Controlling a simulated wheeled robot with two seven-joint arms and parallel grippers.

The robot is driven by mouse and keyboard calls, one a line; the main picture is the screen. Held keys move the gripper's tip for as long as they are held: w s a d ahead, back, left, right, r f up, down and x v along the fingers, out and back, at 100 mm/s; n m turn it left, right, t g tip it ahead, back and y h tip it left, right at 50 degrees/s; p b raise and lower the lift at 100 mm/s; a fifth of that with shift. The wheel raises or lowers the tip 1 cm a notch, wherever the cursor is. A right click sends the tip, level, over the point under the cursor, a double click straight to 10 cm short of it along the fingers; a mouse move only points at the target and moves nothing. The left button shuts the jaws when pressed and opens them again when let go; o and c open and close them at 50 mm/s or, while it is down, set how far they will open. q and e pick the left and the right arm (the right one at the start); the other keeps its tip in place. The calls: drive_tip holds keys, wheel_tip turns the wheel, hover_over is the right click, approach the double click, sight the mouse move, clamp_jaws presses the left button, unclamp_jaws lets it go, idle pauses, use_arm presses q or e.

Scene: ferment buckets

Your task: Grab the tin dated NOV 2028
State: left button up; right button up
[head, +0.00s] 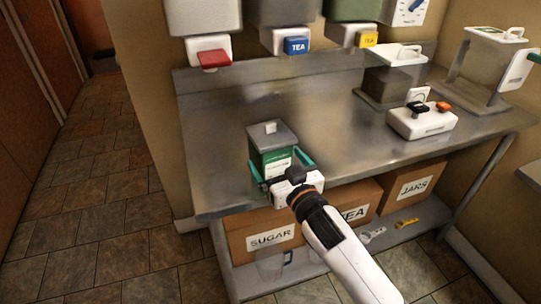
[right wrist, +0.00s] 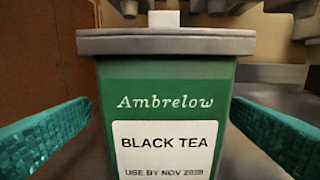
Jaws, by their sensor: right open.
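A green tin (head: 270,148) with a grey lid and a white knob stands upright on the steel counter near its front left edge. In the right wrist view the tin (right wrist: 175,82) fills the middle; it reads "Ambrelow", "BLACK TEA" and "USE BY NOV" with a year that looks like 2028, its last digits blurred. My right gripper (head: 278,160) is open, with one teal finger on each side of the tin. In the right wrist view, gaps show between the fingers and the tin's sides. My left gripper is not in view.
A white box with black and orange knobs (head: 422,122) stands to the right. Boxes labelled SUGAR (head: 270,238), TEA and JARS sit below. The counter left of the tin is clear.

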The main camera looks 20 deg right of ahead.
drive_tip(key=w, duration=0.5)
drive_tip(key=shift+a+f, duration=0.15)
drive_tip(key=c, duration=1)
drive_tip(key=shift+c, duration=0.7)
